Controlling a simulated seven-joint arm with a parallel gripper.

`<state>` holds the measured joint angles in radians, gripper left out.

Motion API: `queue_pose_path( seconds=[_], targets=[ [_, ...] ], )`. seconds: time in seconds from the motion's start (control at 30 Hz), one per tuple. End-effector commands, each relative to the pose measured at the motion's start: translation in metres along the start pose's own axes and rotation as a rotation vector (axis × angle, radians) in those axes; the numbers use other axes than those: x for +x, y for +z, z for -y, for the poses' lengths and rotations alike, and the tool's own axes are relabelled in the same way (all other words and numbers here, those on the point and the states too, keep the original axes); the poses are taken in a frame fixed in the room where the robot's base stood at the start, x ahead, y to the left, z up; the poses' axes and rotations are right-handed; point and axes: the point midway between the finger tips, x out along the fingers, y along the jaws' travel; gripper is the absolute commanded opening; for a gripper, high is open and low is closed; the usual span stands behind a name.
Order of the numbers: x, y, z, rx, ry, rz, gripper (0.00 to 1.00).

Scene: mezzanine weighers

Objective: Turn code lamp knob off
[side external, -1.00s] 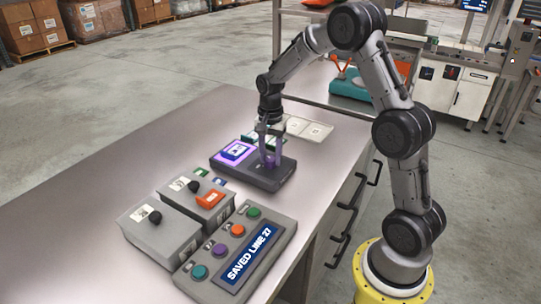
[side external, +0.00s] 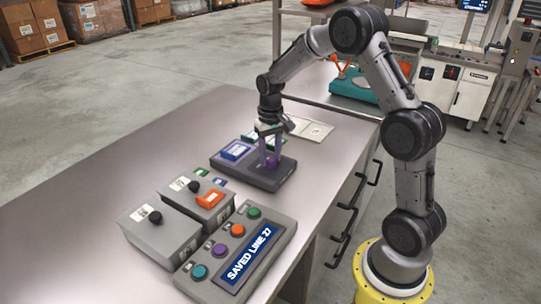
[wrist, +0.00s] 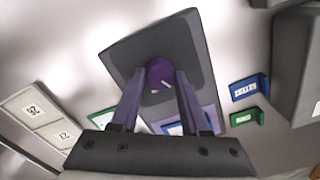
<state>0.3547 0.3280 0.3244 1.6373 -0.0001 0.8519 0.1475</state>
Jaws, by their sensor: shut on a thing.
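The code lamp is a dark grey box (side external: 262,182) on the metal bench in the side view; its body also fills the middle of the wrist view (wrist: 190,30). Its purple panel (wrist: 205,117) is dull and unlit, with a blue card (side external: 236,150) on it. The purple knob (wrist: 158,72) rises from the other end of the box. My gripper (side external: 270,160) points down over the box and is shut on the knob, with one finger on each side of it. The fingers partly hide the knob in the side view.
Two grey boxes with black knobs (side external: 155,217) stand at the front left, one bearing an orange block (side external: 210,199). A button panel (side external: 197,271) reading "SAVED LINE 27" is nearer. Small blue and green cards lie beside the lamp. A pale tray (side external: 318,131) lies behind.

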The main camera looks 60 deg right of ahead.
Motion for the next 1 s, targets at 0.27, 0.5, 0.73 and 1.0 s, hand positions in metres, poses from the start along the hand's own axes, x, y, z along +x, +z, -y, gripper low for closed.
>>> queue_pose_path(
  seconds=[0.27, 0.5, 0.73, 1.0],
  targets=[
    [-0.0011, 0.0004, 0.0001, -0.101, 0.000, 0.001, 0.00],
    [-0.0011, 0.0004, 0.0000, -0.126, 0.000, 0.001, 0.00],
    [-0.0012, 0.0004, 0.0000, -0.127, 0.000, 0.001, 0.00],
    [-0.0008, 0.0002, 0.0000, -0.126, 0.000, 0.000, 0.76]
  ],
)
